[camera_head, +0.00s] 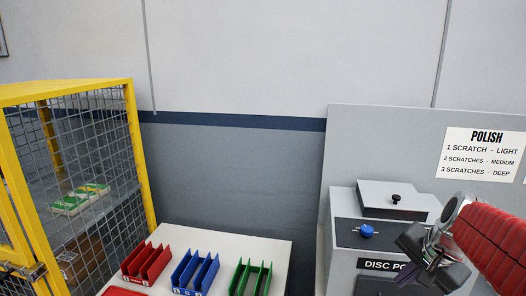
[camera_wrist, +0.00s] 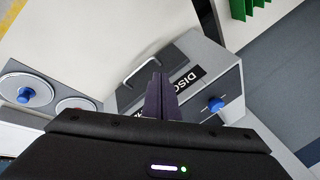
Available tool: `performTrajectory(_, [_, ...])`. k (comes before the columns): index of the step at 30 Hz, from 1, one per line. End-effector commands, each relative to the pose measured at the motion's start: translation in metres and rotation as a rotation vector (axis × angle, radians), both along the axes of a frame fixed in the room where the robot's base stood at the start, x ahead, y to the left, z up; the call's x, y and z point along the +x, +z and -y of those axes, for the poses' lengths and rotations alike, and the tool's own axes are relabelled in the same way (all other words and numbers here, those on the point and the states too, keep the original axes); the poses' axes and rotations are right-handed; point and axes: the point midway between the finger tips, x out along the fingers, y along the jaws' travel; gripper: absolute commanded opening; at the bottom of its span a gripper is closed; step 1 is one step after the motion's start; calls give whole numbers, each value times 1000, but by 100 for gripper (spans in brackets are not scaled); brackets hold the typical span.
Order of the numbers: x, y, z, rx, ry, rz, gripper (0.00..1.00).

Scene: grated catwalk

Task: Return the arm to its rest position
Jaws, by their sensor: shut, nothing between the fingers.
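My gripper (camera_head: 416,268) is at the lower right of the head view, on the end of my red-sleeved arm, in front of the grey disc polisher (camera_head: 350,236). In the wrist view my gripper (camera_wrist: 158,78) shows its two dark fingers close together and pointing at the polisher (camera_wrist: 228,85). It is shut and holds nothing. The fingers hide part of the polisher's label. I cannot tell how far the fingertips are from the machine.
A white table (camera_head: 222,246) holds a red bin (camera_head: 147,262), a blue bin (camera_head: 195,270) and a green bin (camera_head: 250,279). A yellow mesh cage (camera_head: 128,130) stands left. A polish sign (camera_head: 481,154) is on the grey panel.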

Motion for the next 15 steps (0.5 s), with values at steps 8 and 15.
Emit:
performTrajectory(8, [-63,-12,-61,-214,414,-61,0])
performTrajectory(15, [-109,-21,-100,-355,675,-74,0])
